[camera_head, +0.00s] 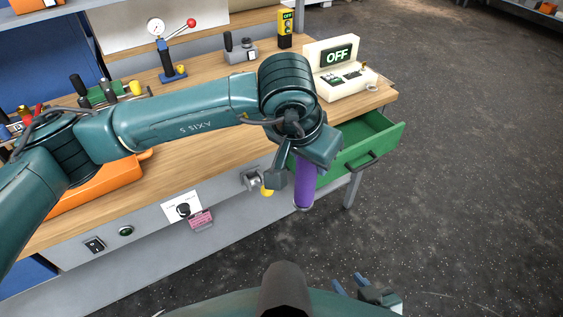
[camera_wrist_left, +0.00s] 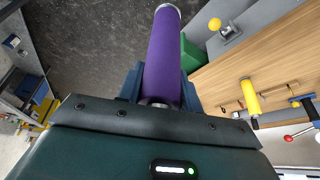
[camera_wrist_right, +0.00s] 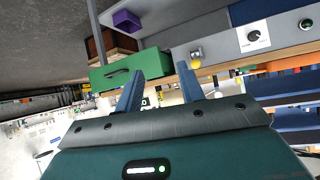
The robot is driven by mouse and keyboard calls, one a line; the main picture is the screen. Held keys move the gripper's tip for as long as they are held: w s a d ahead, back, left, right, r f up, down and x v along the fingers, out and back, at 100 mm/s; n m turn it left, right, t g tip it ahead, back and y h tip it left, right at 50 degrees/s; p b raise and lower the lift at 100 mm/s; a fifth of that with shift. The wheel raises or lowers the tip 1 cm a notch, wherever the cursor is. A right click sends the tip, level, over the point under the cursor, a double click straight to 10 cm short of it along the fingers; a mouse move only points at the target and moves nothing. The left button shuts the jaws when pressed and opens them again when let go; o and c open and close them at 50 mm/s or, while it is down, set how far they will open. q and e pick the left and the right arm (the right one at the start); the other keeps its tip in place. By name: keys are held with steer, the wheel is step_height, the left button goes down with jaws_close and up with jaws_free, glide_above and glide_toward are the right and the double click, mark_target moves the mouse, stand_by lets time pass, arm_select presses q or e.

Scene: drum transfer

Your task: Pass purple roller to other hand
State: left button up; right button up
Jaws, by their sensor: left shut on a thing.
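The purple roller (camera_head: 304,188) hangs below my left gripper (camera_head: 300,172) in the head view, in front of the open green drawer. My left gripper is shut on it near one end. In the left wrist view the roller (camera_wrist_left: 165,52) sticks out from between the fingers, with a pale metal cap at its far end. My right gripper (camera_head: 350,284) is low at the bottom right of the head view, apart from the roller. In the right wrist view its fingers (camera_wrist_right: 160,70) are spread, with nothing between them.
A wooden workbench (camera_head: 215,150) carries a device reading OFF (camera_head: 340,70), a gauge with a red-knobbed lever (camera_head: 172,60) and an orange case (camera_head: 100,190). The green drawer (camera_head: 372,140) stands open at the bench's right end. The dark floor (camera_head: 470,170) to the right is clear.

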steer(key=o, duration=0.3)
steer(key=shift+o, duration=0.8)
steer(key=shift+w+d+r+m, duration=0.1)
steer(key=shift+w+r+m, duration=0.05)
steer(key=shift+w+m, duration=0.2)
arm_select(q)
steer(key=shift+w+d+r, duration=0.1)
steer(key=shift+d, duration=0.15)
arm_select(e)
steer(key=w+r+m+g+y, duration=0.2)
steer(key=w+r+m+y, duration=0.4)
steer(key=m, duration=0.9)
step_height(320, 180, up, 14)
steer(key=w+a+m+g+y, duration=0.2)
steer(key=w+m+g+y, duration=0.1)
steer(key=m, duration=0.7)
steer(key=x, duration=1.2)
steer(key=shift+s+f, duration=0.1)
steer(key=shift+s, duration=0.25)
steer(key=shift+c, duration=0.2)
